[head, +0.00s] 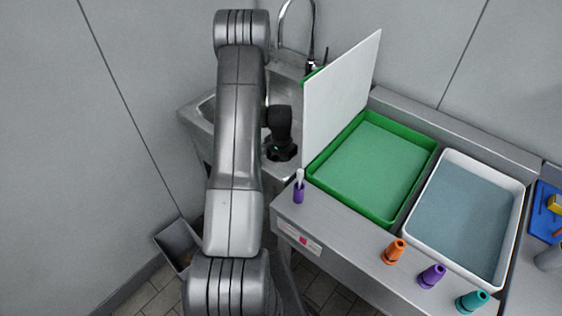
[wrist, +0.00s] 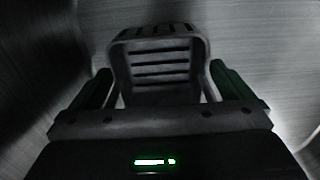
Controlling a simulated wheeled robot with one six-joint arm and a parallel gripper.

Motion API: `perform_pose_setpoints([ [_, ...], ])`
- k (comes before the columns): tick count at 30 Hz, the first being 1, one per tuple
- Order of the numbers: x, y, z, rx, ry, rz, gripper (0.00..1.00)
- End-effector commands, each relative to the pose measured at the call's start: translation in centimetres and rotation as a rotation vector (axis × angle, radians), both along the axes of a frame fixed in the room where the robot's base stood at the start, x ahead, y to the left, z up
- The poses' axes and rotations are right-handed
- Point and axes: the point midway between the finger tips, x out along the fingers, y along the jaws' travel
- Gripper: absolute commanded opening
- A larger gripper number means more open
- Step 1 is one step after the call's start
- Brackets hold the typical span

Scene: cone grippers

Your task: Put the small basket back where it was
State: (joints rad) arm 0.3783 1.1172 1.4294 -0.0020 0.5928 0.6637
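The small basket (wrist: 160,42), grey with slotted walls, is in the middle of the wrist view. The dark green fingers of my gripper (wrist: 160,76) lie along its left and right sides and look to be against it. The gripper seems shut on the basket, though the contact is in shadow. In the head view, the black body of my gripper (head: 281,135) is low over the sink area. Its fingers and the basket cannot be made out there.
The sink (head: 203,108) is partly hidden by my arm. Right of it stand an upright white board (head: 340,95), a green tray (head: 372,165) and a white tray (head: 462,215). A purple holder (head: 299,192) and several coloured cones, one orange (head: 394,252), line the counter's front. A grey bin (head: 178,243) is on the floor.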

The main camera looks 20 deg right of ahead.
Motion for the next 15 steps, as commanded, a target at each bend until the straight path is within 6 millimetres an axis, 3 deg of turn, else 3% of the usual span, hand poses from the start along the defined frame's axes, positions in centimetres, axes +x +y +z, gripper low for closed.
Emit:
perform_pose_setpoints([
  [8, 0.1, 0.0, 1.0, -0.001, -0.002, 0.000, 1.00],
  [15, 0.1, 0.0, 5.0, -0.002, -0.005, 0.000, 1.00],
])
